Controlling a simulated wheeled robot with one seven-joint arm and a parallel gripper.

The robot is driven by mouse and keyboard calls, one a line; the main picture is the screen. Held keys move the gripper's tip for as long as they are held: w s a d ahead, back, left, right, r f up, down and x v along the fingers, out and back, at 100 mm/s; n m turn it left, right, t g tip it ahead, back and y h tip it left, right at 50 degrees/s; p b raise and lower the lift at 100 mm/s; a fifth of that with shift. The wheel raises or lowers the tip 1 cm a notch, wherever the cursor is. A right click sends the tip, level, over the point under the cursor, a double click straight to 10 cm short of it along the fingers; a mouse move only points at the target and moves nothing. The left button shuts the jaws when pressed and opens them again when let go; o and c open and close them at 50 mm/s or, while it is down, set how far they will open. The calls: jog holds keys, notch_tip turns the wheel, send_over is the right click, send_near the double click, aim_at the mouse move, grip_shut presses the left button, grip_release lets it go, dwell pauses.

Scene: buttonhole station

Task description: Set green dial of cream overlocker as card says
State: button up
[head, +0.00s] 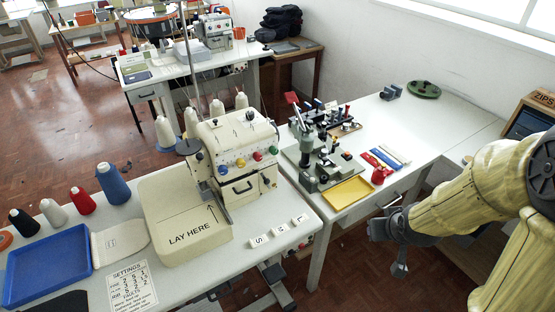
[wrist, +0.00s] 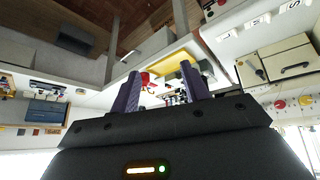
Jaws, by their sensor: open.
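The cream overlocker (head: 232,138) stands on the near table, with a row of coloured dials on its front. In the wrist view the overlocker (wrist: 278,62) shows upside down at the right, with red and yellow dials visible. The settings card (head: 132,287) lies at the table's front; its rows of figures are too small to read surely. My gripper (head: 400,268) is open and empty, well right of the overlocker; its fingers (wrist: 160,88) show apart.
A cream tray marked LAY HERE (head: 188,240), a blue tray (head: 48,265) and thread cones (head: 112,183) fill the left side. Three letter tiles (head: 279,232) lie before the overlocker. The right table holds a green press (head: 312,160) and yellow tray (head: 347,193). A floor gap separates the tables.

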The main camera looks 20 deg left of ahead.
aim_at(276, 153)
jog(key=w+a+f+n+t+y+b, duration=0.2)
jog(key=w+a+f+n+y, duration=0.15)
jog(key=w+a, duration=0.4)
jog(key=a+r+n+t+y+b, duration=0.2)
jog(key=a+t+y, duration=0.1)
jog(key=a+y, duration=0.6)
jog(key=shift+a+r+t, duration=0.3)
jog(key=shift+a+r, duration=0.05)
jog(key=shift+a, duration=1.3)
jog(key=shift+a, duration=0.1)
jog(key=p+x, duration=0.3)
jog(key=x, duration=1.4)
jog(key=shift+w+a+f+p, duration=0.1)
jog(key=shift+p, duration=0.25)
jog(key=c, duration=1)
